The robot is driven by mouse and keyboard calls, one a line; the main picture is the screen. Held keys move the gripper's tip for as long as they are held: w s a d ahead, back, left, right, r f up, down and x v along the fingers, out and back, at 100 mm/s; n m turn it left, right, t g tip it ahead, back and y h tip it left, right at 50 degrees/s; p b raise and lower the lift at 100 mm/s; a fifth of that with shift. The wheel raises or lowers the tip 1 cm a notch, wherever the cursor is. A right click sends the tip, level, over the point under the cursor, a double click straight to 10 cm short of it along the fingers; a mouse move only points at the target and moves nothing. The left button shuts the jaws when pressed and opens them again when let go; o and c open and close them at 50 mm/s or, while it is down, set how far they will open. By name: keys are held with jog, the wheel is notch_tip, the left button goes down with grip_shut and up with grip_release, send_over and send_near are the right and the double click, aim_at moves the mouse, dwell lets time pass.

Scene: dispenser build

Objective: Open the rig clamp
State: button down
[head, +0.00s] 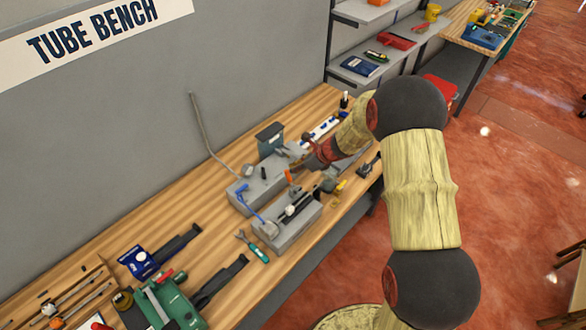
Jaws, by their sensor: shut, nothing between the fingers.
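The rig is a pair of grey blocks on the wooden bench, with a rear block (250,192) and a front block (284,236). A small orange upright piece (289,177) stands at the rear block's right end; I cannot tell whether it is the clamp's handle. A blue bent lever (245,200) leans across the left part of the rig. My gripper (309,165) is shut and empty, over the right end of the rig. It is close to the orange piece, but I cannot tell if they touch. My wrist hides part of the rig's right side.
A dark grey box (269,140) stands behind the rig. A thin tube (202,125) rises along the wall.

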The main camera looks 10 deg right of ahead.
jog(key=s+d+r, duration=0.2)
jog(key=d+r, duration=0.1)
jog(key=r, duration=0.8)
jog(key=shift+d+r, duration=0.15)
jog(key=shift+d, duration=0.1)
jog(key=s+f+n+h+b, duration=0.2)
jog(key=s+n+b, duration=1.1)
jog(key=s, duration=0.5)
jog(key=s+d+f+n+h+b, duration=0.1)
jog(key=s+f+n+h+b, duration=0.1)
jog(key=s+n+b, duration=1)
jog(key=s+n+h, duration=0.1)
jog(key=s, duration=0.6)
jog(key=shift+s+d+f+n+t+h+b, duration=0.2)
jog(key=shift+f+n+t+h+b, duration=0.1)
jog(key=shift+t+b, duration=0.1)
